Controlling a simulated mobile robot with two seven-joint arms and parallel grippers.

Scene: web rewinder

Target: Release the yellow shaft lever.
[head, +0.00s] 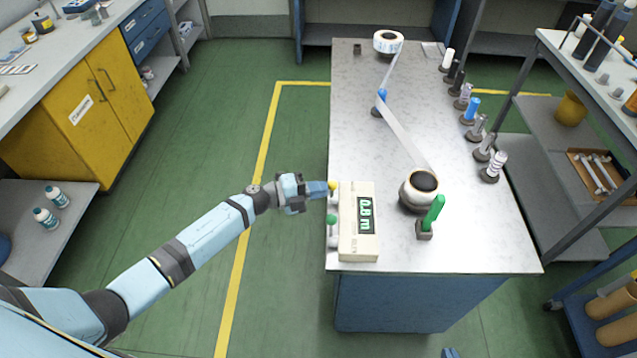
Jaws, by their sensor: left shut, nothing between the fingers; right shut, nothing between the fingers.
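The yellow shaft lever shows as a small yellow knob (333,185) at the left edge of the bench, beside the cream box. My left gripper (326,188) is shut and empty, with its tip right at the knob; I cannot tell whether they touch. The gripper partly hides the lever. A similar lever with a green knob (331,219) stands just nearer along the same edge. A small blue tip of my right gripper (450,353) shows at the bottom edge, below the bench; the rest is out of view.
The cream box (359,245) has a display reading 0.8 m. A dark-cored roll (421,187) and a green upright lever (433,212) stand right of it. A white web runs past a blue-topped post (381,96) to a far roll (388,42). Several spindles line the right edge.

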